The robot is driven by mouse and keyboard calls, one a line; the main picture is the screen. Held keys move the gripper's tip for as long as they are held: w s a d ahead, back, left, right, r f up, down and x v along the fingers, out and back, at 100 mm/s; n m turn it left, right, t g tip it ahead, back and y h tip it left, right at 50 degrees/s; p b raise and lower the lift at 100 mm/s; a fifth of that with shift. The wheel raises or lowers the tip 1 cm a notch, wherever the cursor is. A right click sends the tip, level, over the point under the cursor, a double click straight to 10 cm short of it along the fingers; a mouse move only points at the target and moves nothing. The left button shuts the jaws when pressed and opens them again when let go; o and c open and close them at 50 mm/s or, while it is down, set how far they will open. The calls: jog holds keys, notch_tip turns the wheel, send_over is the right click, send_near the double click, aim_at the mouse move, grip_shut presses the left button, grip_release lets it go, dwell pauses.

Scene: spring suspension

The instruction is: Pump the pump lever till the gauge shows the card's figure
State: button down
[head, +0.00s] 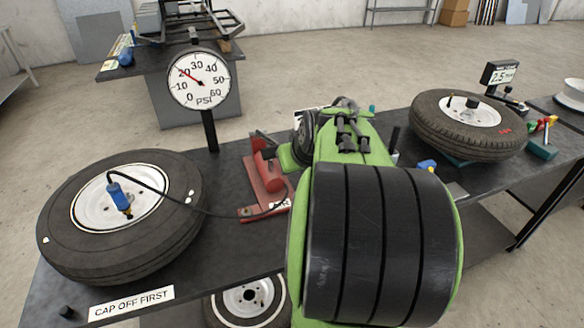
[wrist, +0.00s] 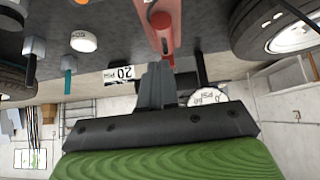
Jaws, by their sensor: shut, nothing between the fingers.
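The round gauge (head: 198,95) stands on a black post; its red needle points at about 20 PSI. It also shows, partly hidden, in the wrist view (wrist: 208,97). The card (wrist: 120,75) reads 20 PSI. The red pump (head: 268,185) lies on the bench, its black hose running to a blue chuck (head: 118,192) on the left tyre (head: 150,245). In the wrist view a red pump part (wrist: 164,25), perhaps the lever, lies just beyond my fingertips. My gripper (wrist: 158,68) is shut and empty; contact with the pump cannot be told. My arm hides part of the pump's surroundings.
The label CAP OFF FIRST (head: 131,303) lies at the bench's front edge, near a small black cap (head: 66,312). A second tyre (head: 468,125) with a 2.5 display (head: 502,76) stands at the right.

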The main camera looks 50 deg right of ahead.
jog(key=v, duration=0.4)
jog(key=shift+w+d+r, duration=0.1)
jog(key=shift+d, duration=0.05)
dwell(1.4)
